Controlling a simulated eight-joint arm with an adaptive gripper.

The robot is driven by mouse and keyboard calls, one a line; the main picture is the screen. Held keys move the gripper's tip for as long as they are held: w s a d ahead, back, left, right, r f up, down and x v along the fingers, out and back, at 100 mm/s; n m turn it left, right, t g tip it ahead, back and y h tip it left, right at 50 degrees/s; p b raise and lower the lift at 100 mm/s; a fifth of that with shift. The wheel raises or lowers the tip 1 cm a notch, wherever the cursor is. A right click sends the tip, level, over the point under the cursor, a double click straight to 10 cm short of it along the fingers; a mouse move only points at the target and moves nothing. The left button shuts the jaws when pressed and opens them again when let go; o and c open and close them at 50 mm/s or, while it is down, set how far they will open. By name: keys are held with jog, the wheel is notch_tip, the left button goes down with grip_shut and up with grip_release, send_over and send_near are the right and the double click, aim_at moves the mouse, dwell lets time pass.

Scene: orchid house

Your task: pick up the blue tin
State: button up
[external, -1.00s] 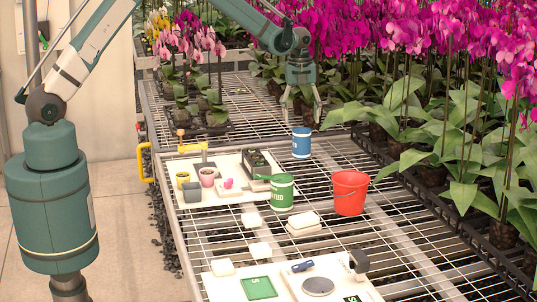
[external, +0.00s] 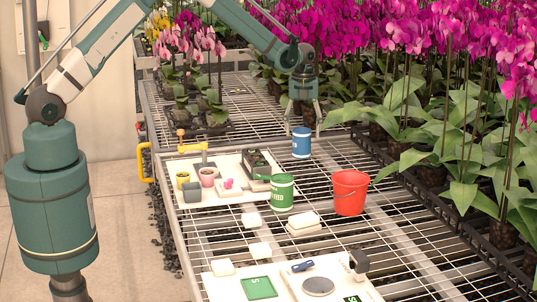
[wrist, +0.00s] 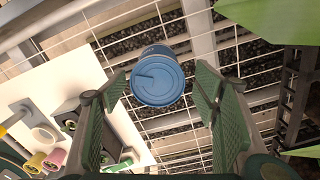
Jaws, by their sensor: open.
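The blue tin (external: 301,143) stands upright on the wire bench in the external view, behind the green tin. In the wrist view the blue tin (wrist: 157,79) shows its round lid, between and a little beyond the fingertips. My gripper (external: 303,122) points down at the tin from just above and behind it. In the wrist view my gripper (wrist: 163,92) is open, with a finger on each side of the tin and nothing held. Whether a finger touches the tin is not clear.
The green tin (external: 282,192) and red bucket (external: 350,193) stand in front of the blue tin. A white board (external: 225,163) with small pots lies to the left. Orchid leaves (external: 405,100) crowd the right side. Bare mesh lies behind the tin.

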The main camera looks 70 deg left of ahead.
aim_at(299, 147)
jog(key=shift+f, duration=1.05)
jog(key=shift+f, duration=0.1)
jog(key=shift+s+f, duration=0.2)
jog(key=shift+f, duration=2.3)
jog(key=c, duration=1.1)
